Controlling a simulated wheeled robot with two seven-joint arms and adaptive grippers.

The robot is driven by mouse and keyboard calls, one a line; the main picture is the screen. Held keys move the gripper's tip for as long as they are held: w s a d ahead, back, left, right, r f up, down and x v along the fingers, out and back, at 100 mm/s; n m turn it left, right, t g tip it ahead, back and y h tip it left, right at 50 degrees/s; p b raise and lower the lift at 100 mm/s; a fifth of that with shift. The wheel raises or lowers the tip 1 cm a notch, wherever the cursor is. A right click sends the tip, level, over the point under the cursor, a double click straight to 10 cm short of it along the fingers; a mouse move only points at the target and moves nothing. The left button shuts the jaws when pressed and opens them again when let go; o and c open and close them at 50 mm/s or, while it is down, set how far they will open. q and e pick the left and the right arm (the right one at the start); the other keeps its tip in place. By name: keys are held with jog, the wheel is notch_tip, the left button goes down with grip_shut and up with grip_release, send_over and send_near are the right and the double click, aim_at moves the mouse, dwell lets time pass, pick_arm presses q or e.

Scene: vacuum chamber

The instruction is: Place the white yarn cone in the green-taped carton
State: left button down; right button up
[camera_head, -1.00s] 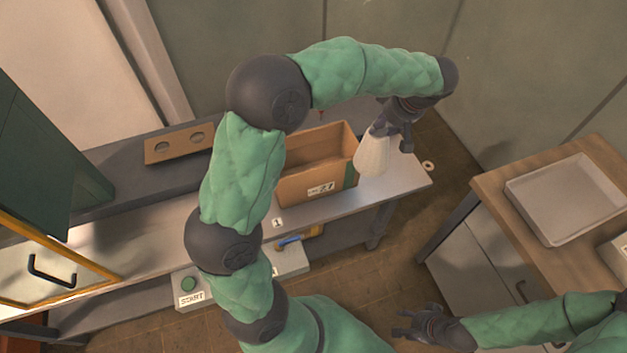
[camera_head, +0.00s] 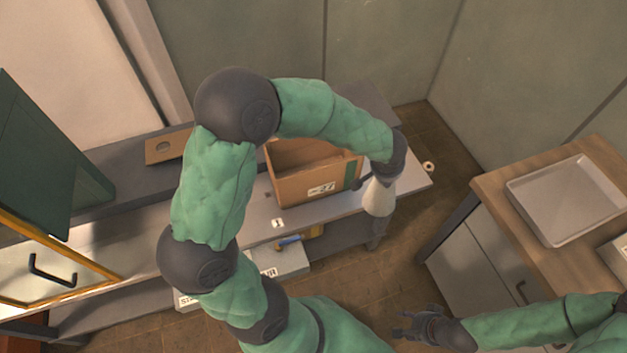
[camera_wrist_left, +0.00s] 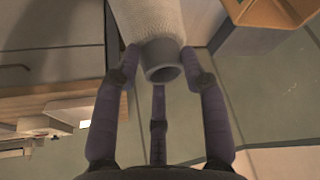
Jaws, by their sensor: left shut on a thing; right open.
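The white yarn cone (camera_head: 378,199) hangs from my left gripper (camera_head: 371,181), in front of the bench's right end. In the left wrist view the fingers (camera_wrist_left: 160,80) are around the grey tip of the cone (camera_wrist_left: 150,20). The carton (camera_head: 312,180) stands open on the bench, just left of the cone, with a green tape strip (camera_head: 351,174) and a "27" label on its front. Its rim corner also shows in the left wrist view (camera_wrist_left: 262,12). The cone is outside the carton. My left forearm hides part of the carton's opening. My right gripper (camera_head: 405,325) is open and empty at the lower right.
The grey bench (camera_head: 262,215) carries the carton and a holed cardboard piece (camera_head: 165,147). A wooden cabinet top with a grey tray (camera_head: 570,200) is at the right. Floor lies open between them.

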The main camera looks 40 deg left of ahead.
pick_arm(q)
jog(key=shift+s+d+f+m+h, duration=0.15)
jog(key=shift+d+f+m+h, duration=0.15)
jog(key=shift+f+m, duration=0.3)
